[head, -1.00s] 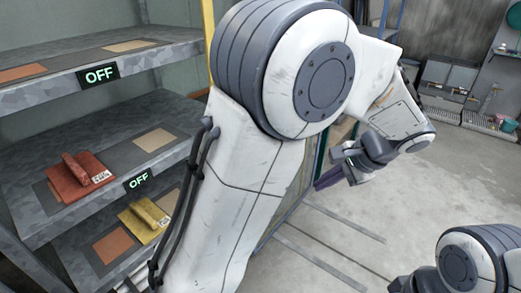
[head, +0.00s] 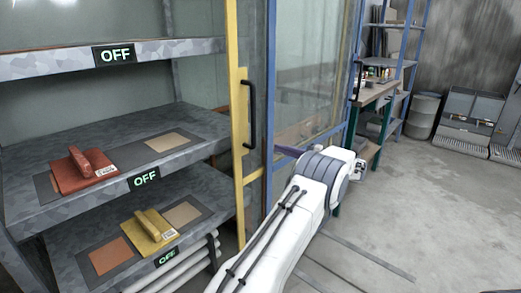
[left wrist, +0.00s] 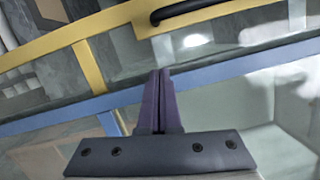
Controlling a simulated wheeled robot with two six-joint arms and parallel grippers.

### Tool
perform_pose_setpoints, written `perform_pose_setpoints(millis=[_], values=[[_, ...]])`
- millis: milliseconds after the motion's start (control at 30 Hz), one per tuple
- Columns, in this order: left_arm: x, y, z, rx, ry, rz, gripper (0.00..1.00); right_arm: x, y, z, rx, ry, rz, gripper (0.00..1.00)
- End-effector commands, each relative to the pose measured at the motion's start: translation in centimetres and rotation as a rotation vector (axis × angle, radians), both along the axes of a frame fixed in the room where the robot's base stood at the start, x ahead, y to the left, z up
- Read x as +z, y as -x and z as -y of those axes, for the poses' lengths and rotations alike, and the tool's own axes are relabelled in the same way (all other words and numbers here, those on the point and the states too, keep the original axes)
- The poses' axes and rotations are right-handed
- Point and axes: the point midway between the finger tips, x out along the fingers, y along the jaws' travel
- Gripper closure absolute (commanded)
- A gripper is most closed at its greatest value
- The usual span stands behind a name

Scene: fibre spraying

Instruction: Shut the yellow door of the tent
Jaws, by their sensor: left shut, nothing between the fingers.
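The tent's yellow door (head: 239,130) is a glass panel with a yellow frame. Its upright edge with a black handle (head: 251,114) stands just right of the shelves, leaving the shelf front at left uncovered. A blue-framed glass panel (head: 271,95) is beside and partly behind it. My left gripper (head: 280,149) has its purple fingers near the blue upright, right of the handle; I cannot tell whether they touch. In the left wrist view the fingers (left wrist: 160,75) are shut and empty, with the yellow frame (left wrist: 90,68) and black handle (left wrist: 188,9) beyond them. My right gripper is out of view.
Grey shelves (head: 100,130) at left hold a red float (head: 80,170) and a yellow float (head: 152,230), with OFF signs on their edges. A workbench (head: 375,95) and blue rack stand behind at right. The floor (head: 430,200) at right is clear.

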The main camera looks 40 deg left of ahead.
Motion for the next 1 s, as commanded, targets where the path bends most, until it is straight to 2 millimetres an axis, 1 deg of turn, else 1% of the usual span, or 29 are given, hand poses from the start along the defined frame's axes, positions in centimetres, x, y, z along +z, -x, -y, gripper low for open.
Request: perform_pose_setpoints(millis=[33,233,500,600,767,1000], values=[[0.0,0.3,-1.3,0.004,0.000,-0.001,1.00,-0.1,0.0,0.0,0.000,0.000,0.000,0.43],[0.2,1.0,-5.6,0.004,0.001,-0.001,1.00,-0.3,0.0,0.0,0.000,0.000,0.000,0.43],[0.8,3.6,-5.5,-0.001,0.002,-0.002,1.00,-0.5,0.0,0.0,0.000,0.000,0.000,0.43],[0.9,4.2,-5.6,-0.001,0.002,-0.002,1.00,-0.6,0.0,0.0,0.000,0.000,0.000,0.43],[1.0,4.7,-5.6,-0.001,0.002,-0.002,1.00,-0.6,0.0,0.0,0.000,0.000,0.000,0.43],[1.0,4.8,-5.6,-0.001,0.002,-0.001,1.00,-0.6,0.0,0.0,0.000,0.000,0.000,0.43]])
